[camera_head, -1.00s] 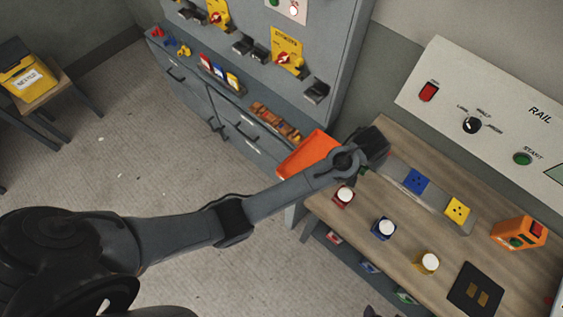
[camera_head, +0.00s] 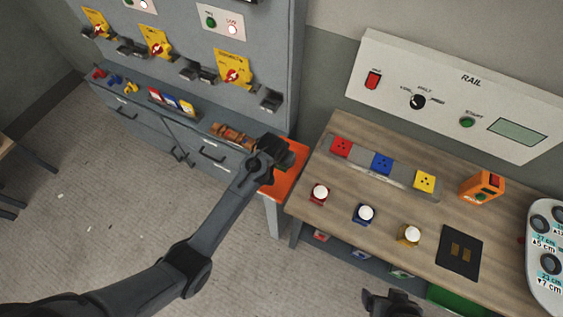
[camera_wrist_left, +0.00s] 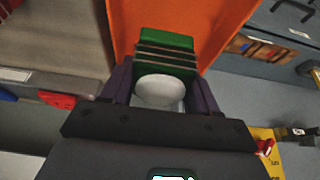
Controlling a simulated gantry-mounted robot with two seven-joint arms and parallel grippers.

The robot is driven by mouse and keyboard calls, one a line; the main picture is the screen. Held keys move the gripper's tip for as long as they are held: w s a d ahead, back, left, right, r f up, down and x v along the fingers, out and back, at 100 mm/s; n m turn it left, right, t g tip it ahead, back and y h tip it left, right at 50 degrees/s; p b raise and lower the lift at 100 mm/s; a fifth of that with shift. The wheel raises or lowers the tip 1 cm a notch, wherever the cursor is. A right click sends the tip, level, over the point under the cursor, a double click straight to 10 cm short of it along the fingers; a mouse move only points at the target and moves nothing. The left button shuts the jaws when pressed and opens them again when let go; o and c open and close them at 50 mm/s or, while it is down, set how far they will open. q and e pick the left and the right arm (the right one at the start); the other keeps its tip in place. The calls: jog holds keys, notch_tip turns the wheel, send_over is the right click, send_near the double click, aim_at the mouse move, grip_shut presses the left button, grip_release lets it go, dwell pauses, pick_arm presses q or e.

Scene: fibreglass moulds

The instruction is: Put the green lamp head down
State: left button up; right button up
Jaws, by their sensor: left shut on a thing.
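My left gripper (camera_head: 270,162) is over the orange tray (camera_head: 287,186) at the left end of the bench. In the left wrist view its two fingers (camera_wrist_left: 160,95) are shut on the green lamp head (camera_wrist_left: 167,42), which has a green ridged base and a white dome between the fingers. The orange tray (camera_wrist_left: 215,25) lies beyond it there. I cannot tell whether the lamp head touches the tray. The lamp head is hidden by the gripper in the head view. My right gripper (camera_head: 391,303) is at the bottom edge; its jaws are unclear.
The wooden bench (camera_head: 330,227) carries a strip with red (camera_head: 341,147), blue (camera_head: 382,163) and yellow (camera_head: 424,181) sockets. White-domed lamps with red (camera_head: 320,194), blue (camera_head: 364,214) and yellow (camera_head: 410,236) bases stand in front. A grey cabinet (camera_head: 275,60) rises behind the tray.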

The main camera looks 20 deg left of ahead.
pick_arm(q)
jog(key=shift+a+f, duration=0.25)
jog(key=shift+a, duration=0.05)
jog(key=shift+f, duration=1.9)
jog(key=shift+f, duration=0.1)
jog(key=o, duration=1.1)
